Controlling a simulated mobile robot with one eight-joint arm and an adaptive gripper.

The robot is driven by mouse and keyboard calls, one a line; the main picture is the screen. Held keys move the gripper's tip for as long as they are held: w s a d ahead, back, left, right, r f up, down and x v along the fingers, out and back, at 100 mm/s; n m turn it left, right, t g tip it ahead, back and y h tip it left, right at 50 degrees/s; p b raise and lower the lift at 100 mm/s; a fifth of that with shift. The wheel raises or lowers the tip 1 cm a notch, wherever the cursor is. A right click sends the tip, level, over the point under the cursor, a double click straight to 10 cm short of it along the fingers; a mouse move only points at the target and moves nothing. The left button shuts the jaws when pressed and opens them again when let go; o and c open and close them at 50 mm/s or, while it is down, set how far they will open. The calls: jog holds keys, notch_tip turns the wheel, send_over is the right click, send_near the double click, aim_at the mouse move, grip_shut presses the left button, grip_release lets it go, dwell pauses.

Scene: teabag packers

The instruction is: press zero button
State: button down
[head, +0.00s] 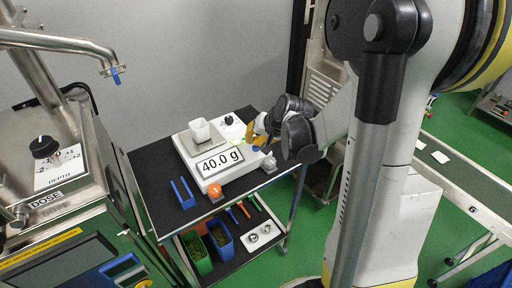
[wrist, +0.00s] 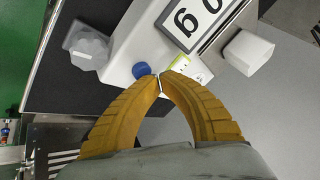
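The white scale (head: 218,172) stands on the black cart top, and its display (head: 219,162) reads 40.0 g. A round blue button (wrist: 142,70) is on the scale's body in the wrist view; I cannot read a label on it. An orange knob-like part (head: 215,190) is at the scale's front left corner. My gripper (wrist: 158,76) has yellow fingers that meet at the tips, with nothing between them. In the wrist view the tips appear right beside the blue button; whether they touch it I cannot tell. In the head view my gripper (head: 256,137) is at the scale's right end.
A white cup (head: 200,130) stands on the scale's pan. A translucent faceted object (wrist: 88,47) is beside the scale near the blue button. A blue holder (head: 183,193) lies at left on the cart top. Green and blue bins (head: 219,236) are on the lower shelf.

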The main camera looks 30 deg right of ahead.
jog(key=shift+f+b, duration=0.5)
dwell(0.6)
jog(key=shift+r, duration=0.1)
jog(key=shift+r+p, duration=0.75)
jog(key=shift+r, duration=0.1)
jog(key=shift+r, duration=0.1)
notch_tip(320, 180, up, 5)
jog(key=p, duration=0.4)
dwell(0.7)
jog(key=s+a+r+n, duration=0.3)
jog(key=s+a+r, duration=0.2)
jog(key=s+a, duration=0.2)
jog(key=s+a+r+n+h, duration=0.1)
jog(key=s+a+r+n, duration=0.3)
jog(key=s+a, duration=0.4)
jog(key=s+r, duration=0.1)
jog(key=s, duration=0.3)
